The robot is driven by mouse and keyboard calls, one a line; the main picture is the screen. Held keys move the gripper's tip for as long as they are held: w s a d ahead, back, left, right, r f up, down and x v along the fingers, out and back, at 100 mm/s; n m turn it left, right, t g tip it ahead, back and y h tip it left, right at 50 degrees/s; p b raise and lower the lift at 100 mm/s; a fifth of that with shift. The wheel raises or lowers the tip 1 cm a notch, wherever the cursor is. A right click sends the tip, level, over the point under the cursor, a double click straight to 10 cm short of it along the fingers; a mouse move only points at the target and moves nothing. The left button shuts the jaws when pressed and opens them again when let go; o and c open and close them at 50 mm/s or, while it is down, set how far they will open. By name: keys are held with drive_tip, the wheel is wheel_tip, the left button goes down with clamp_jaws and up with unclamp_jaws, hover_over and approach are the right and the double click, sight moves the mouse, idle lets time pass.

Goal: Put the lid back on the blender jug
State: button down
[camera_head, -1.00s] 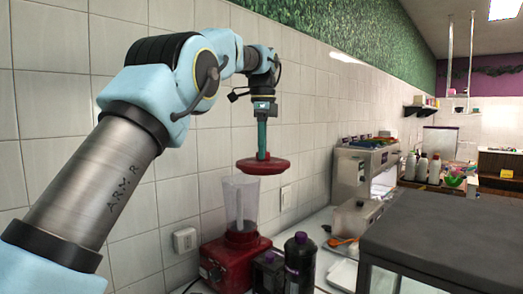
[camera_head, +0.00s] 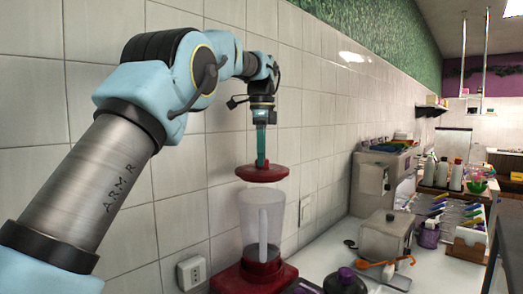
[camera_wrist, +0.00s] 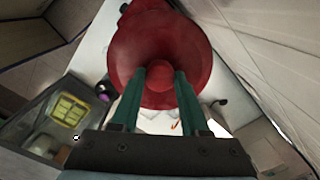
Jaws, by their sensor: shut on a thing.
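The red round lid (camera_head: 262,173) hangs level just above the blender jug in the head view. My gripper (camera_head: 261,160) points straight down and is shut on the lid's central knob. The clear blender jug (camera_head: 262,220) stands upright on its red base (camera_head: 255,278), with its mouth open. A small gap shows between the lid and the jug's rim. In the wrist view the lid (camera_wrist: 165,50) lies beyond the two green fingers (camera_wrist: 160,80), which close on its knob. The lid hides the jug there.
A white-tiled wall with a socket (camera_head: 191,271) runs close behind the blender. A metal container (camera_head: 386,236) and an orange utensil (camera_head: 378,264) lie farther right on the white counter.

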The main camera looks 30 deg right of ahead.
sight(261, 170)
drive_tip(key=shift+f+b, duration=0.7)
drive_tip(key=shift+f, duration=1.65)
drive_tip(key=shift+r+p, duration=0.15)
drive_tip(key=shift+p, duration=0.5)
drive_tip(key=shift+f, duration=0.25)
idle(0.8)
unclamp_jaws()
idle(0.5)
drive_tip(key=shift+r, duration=0.1)
drive_tip(key=shift+r, duration=3.4)
drive_tip(key=shift+a, duration=0.1)
